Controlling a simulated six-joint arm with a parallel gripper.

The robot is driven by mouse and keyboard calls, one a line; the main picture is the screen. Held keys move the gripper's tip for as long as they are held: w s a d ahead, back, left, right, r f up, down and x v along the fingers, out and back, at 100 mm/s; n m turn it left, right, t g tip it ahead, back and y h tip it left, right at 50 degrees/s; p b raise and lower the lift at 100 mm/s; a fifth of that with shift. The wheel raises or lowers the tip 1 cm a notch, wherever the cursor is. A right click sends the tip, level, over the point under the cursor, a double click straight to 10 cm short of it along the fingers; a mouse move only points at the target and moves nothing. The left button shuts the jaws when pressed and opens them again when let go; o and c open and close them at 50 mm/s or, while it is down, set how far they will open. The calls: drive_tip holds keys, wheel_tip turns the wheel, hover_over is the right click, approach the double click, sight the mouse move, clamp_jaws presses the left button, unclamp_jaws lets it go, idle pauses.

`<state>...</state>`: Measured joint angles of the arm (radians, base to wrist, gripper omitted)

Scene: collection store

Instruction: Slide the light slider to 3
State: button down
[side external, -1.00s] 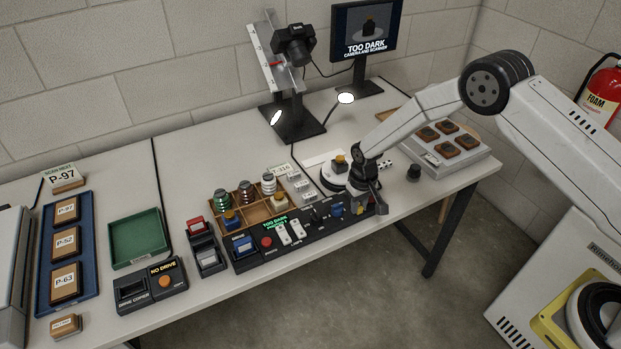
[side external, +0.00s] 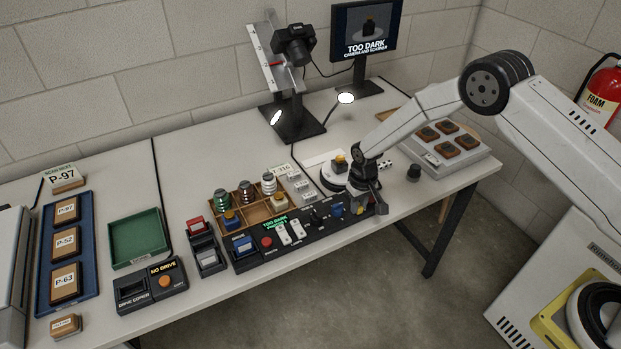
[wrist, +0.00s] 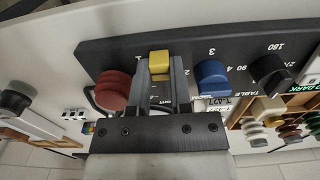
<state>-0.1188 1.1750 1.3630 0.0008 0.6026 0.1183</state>
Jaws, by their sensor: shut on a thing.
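A yellow slider knob (wrist: 160,62) stands between the two fingers of my gripper (wrist: 161,72) in the wrist view. My gripper is shut on it. This looks like the light slider, but its label and most of its scale are hidden by the fingers. A printed 3 shows on the black control panel (wrist: 120,50), up and right of the knob. In the side view my gripper (side external: 361,204) is down at the right end of the panel (side external: 262,257), and it hides the slider there.
The monitor (side external: 366,30) reads TOO DARK. A turntable (side external: 333,181) stands behind my gripper.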

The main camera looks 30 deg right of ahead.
sight(349, 201)
drive_tip(key=shift+w, duration=2.2)
drive_tip(key=c, duration=0.5)
unclamp_jaws()
drive_tip(key=shift+r, duration=3.9)
drive_tip(key=shift+r, duration=0.1)
